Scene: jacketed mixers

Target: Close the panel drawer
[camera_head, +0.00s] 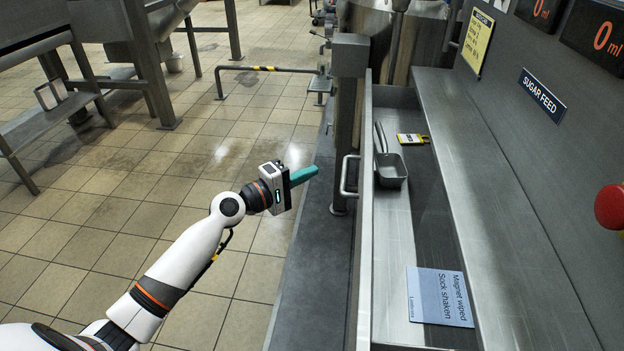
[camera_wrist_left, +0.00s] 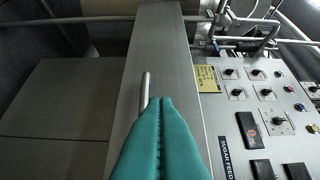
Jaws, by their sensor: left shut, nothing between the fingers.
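The panel drawer (camera_head: 366,240) is pulled open below the sugar feed panel, its front facing left in the head view. A metal bar handle (camera_head: 345,177) stands out from that front; it also shows in the left wrist view (camera_wrist_left: 145,92), just beyond the fingertips. Inside lie a metal scoop (camera_head: 390,170), a yellow tag (camera_head: 412,139) and a pale blue note (camera_head: 440,296). My left gripper (camera_head: 314,171) has teal fingers pressed together and empty. It points at the handle from the left, with a small gap visible in the head view. My right gripper is out of view.
The sugar feed panel (camera_head: 540,150) rises on the right, with a red button (camera_head: 610,207) and displays. A metal post (camera_head: 348,110) stands near the drawer's far end. A low rail (camera_head: 262,68) stands farther back.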

